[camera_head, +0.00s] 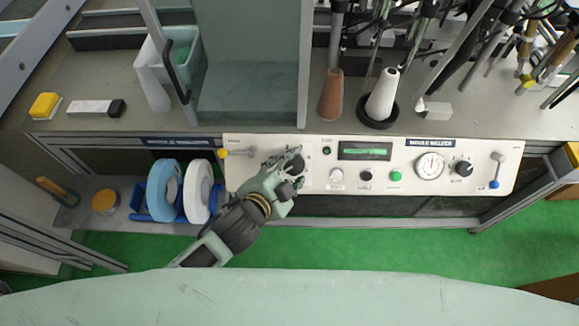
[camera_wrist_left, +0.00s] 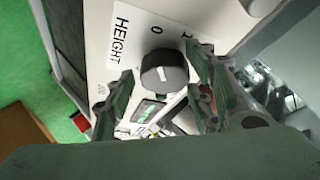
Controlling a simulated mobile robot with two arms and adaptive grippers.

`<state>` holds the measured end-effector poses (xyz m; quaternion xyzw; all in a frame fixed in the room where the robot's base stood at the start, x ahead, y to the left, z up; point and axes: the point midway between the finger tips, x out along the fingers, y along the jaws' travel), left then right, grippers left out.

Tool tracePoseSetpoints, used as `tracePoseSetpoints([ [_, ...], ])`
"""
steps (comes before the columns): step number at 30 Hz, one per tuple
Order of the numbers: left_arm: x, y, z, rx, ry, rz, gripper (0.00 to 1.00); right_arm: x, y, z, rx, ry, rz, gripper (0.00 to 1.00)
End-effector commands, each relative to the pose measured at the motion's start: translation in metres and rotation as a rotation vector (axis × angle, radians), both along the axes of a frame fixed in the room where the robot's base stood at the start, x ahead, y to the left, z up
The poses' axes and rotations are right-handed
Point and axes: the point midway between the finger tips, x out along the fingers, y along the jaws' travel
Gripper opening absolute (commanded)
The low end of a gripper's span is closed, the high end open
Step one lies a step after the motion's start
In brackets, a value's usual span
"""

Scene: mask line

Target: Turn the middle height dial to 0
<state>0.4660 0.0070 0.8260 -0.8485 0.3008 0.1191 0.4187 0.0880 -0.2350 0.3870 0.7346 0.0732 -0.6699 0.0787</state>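The height dial (camera_wrist_left: 165,72) is a black round knob with a white pointer mark. In the left wrist view it sits on the pale panel beside the word HEIGHT and the printed numeral 0. I cannot tell exactly which number the mark points to. My left gripper (camera_wrist_left: 163,92) is open, with one finger on each side of the dial; contact is unclear. In the head view my left gripper (camera_head: 286,160) is at the left half of the control panel (camera_head: 315,182), covering much of the dial and its markings. My right gripper is in neither view.
Right of my gripper, the panel has a green display (camera_head: 365,151), a green button (camera_head: 396,176), a round gauge (camera_head: 430,166), another black knob (camera_head: 463,168) and a blue-tipped lever (camera_head: 496,170). A yellow-tipped lever (camera_head: 236,153) is on the left. White and blue reels (camera_head: 197,191) stand below left.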

Motion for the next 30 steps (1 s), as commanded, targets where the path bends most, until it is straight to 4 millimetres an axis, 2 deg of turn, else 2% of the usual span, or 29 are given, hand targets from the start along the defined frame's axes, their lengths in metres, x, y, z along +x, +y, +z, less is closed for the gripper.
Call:
tracePoseSetpoints([
  [1,-0.002,-0.002,-0.002,-0.003,0.005,-0.002,0.52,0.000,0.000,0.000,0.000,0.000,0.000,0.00],
  [3,-0.001,-0.001,-0.001,-0.002,0.002,-0.003,0.58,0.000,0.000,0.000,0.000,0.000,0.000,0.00],
  [12,0.001,0.000,0.002,0.000,-0.005,0.000,0.58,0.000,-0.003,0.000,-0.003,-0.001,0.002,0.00],
  [16,-0.005,0.003,0.006,0.000,-0.006,-0.001,0.58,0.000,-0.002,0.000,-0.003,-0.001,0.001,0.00],
  [20,-0.022,0.012,0.014,0.000,-0.003,-0.001,0.58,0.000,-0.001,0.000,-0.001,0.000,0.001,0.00],
  [30,-0.078,0.039,0.045,0.000,-0.001,-0.001,0.58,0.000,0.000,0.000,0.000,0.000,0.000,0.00],
])
